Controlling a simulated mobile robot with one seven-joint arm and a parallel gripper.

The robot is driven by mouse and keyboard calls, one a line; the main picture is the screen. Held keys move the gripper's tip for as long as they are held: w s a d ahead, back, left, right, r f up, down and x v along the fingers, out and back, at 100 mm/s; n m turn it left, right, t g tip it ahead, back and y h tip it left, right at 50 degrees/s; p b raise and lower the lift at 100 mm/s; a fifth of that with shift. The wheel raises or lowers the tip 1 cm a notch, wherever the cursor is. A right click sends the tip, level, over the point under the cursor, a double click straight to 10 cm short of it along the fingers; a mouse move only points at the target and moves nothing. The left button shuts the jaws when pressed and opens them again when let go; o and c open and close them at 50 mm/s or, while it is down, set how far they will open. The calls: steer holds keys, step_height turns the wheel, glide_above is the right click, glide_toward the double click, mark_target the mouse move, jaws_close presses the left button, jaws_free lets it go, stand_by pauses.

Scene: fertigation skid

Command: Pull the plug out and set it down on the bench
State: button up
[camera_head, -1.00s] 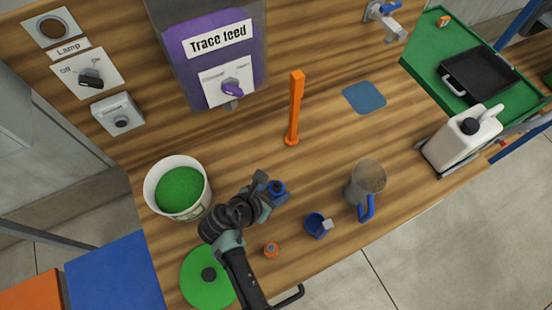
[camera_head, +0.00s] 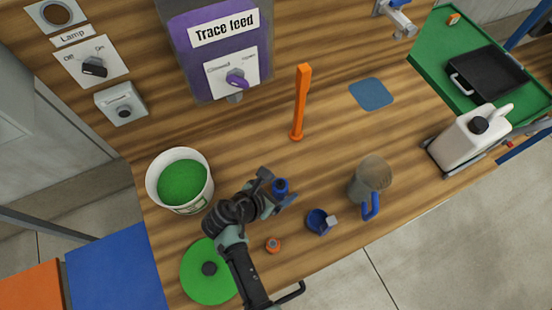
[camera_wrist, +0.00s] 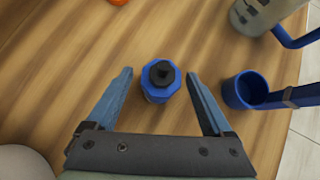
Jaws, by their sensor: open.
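A small blue many-sided holder (camera_wrist: 160,92) stands on the wooden bench (camera_head: 240,125), with a black plug-like piece (camera_wrist: 162,72) in its top. It also shows in the head view as a blue thing with a dark top (camera_head: 281,186). My gripper (camera_wrist: 160,85) is open, with one finger on each side of the blue holder and visible gaps to both. Nothing is held. How deep the black piece sits in the holder cannot be seen from above.
A blue cup (camera_head: 320,221) and a grey jug with a blue handle (camera_head: 371,180) stand close on the right. A bucket with green contents (camera_head: 182,200) stands left; a green lid (camera_head: 208,291) lies below it. An orange post (camera_head: 300,105) rises behind. Bare bench lies between.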

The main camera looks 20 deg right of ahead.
steer(key=v, duration=1.3)
